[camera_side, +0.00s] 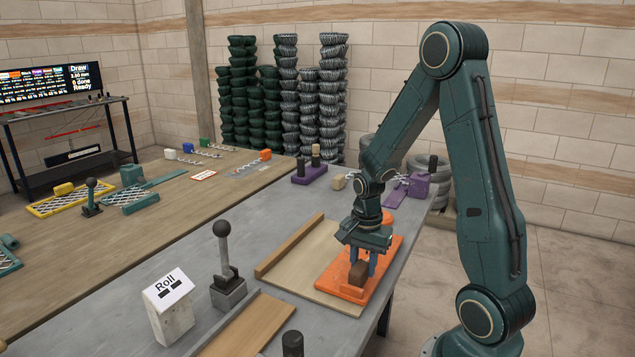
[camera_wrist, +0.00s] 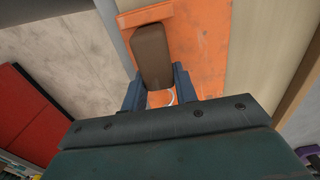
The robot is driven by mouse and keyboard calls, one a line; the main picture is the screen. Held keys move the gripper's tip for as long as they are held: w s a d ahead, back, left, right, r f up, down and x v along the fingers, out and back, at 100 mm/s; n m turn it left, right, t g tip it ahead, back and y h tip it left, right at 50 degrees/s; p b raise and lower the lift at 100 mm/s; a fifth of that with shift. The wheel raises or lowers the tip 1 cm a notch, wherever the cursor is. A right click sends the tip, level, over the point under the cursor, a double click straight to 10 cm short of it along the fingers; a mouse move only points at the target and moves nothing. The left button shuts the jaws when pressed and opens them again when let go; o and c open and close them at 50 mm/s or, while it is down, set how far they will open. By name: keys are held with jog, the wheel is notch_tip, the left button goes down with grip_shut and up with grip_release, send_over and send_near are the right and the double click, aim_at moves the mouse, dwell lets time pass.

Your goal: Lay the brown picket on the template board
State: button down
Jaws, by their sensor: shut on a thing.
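My gripper (camera_side: 362,262) has its blue fingers on either side of a brown block (camera_side: 358,273), which looks like the end of the brown picket. The block also shows between the fingers in the wrist view (camera_wrist: 153,55). It is just over or touching an orange board (camera_side: 337,283); I cannot tell which. A pale curved piece (camera_wrist: 172,97) shows below the block; the rest of any wire is hidden by the gripper. The orange board rests on a light wooden board (camera_side: 322,248). Which of these is the template board is not clear.
A brown wooden strip (camera_side: 290,245) runs along the wooden board's left side. A lever (camera_side: 226,270) and a "Roll" sign block (camera_side: 170,305) stand to the left. Purple holders (camera_side: 309,172) stand behind. Grey table top (camera_side: 240,232) is free between the lever and the board.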

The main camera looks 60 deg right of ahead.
notch_tip(320, 180, up, 20)
dwell(0.7)
dwell(0.5)
notch_tip(320, 180, up, 5)
jog(key=w+d, duration=0.2)
jog(key=w, duration=1.5)
notch_tip(320, 180, down, 18)
jog(key=shift+d, duration=0.2)
dwell(0.5)
jog(key=shift+f, duration=3.8)
jog(key=shift+f, duration=0.35)
